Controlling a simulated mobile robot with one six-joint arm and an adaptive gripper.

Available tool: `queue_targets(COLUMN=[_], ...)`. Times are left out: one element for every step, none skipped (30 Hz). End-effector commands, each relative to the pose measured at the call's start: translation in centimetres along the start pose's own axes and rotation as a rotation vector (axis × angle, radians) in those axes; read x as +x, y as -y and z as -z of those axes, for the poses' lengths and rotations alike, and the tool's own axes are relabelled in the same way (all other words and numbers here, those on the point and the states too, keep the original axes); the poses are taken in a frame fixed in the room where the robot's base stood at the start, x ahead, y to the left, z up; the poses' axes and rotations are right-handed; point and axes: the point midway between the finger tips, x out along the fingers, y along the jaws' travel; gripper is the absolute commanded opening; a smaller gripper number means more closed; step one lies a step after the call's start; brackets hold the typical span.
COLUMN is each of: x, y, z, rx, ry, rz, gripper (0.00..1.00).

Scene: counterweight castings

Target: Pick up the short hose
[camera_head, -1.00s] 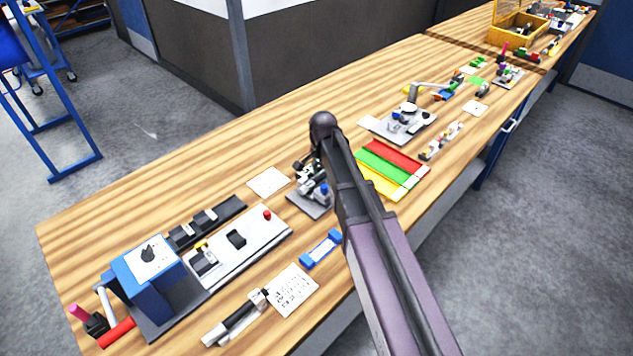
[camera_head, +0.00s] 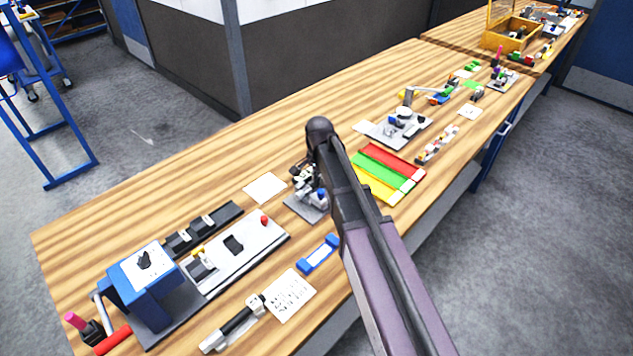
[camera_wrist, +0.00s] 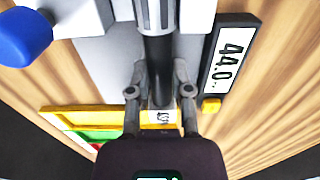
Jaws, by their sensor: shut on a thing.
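In the wrist view a dark tube, which looks like the short hose (camera_wrist: 158,55), stands between my gripper's fingers (camera_wrist: 160,78). The fingers are shut on it from both sides. Its upper end meets a pale, ridged fitting (camera_wrist: 156,14). I cannot tell whether the tube is still attached there. In the head view my gripper is mostly hidden behind my own arm, over a small grey fixture (camera_head: 306,207) with a blue knob. The hose cannot be made out there.
A display reading 44.0 (camera_wrist: 228,60) is close right of my gripper. Red, green and yellow trays (camera_head: 384,172) lie right of the fixture. A blue press-like unit (camera_head: 143,276) stands left. Bare wood (camera_head: 200,170) runs along the bench's back.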

Motion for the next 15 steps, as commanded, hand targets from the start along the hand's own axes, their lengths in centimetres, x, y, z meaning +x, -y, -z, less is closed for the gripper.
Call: queue_targets(x=[-0.1, -0.2, -0.3, -0.4, -0.5, -0.7, -0.9, -1.1, -1.3, -1.6, -1.8, -2.1, -2.4, -2.7, -3.0], y=[0.0, 0.0, 0.0, 0.0, 0.0, 0.0, 0.0, 0.0, 0.0, 0.0, 0.0, 0.0, 0.0, 0.0, 0.0], z=[0.0, 0.0, 0.0, 0.0, 0.0, 0.0, 0.0, 0.0, 0.0, 0.0, 0.0, 0.0, 0.0, 0.0, 0.0], rx=[0.000, 0.000, 0.000, 0.000, 0.000, 0.000, 0.000, 0.000, 0.000, 0.000, 0.000, 0.000, 0.000, 0.000, 0.000], ry=[0.000, 0.000, 0.000, 0.000, 0.000, 0.000, 0.000, 0.000, 0.000, 0.000, 0.000, 0.000, 0.000, 0.000, 0.000], rz=[0.000, 0.000, 0.000, 0.000, 0.000, 0.000, 0.000, 0.000, 0.000, 0.000, 0.000, 0.000, 0.000, 0.000, 0.000], gripper=[0.00, 0.00, 0.00, 0.00, 0.00, 0.00, 0.00, 0.00, 0.00, 0.00, 0.00, 0.00, 0.00, 0.00, 0.00])
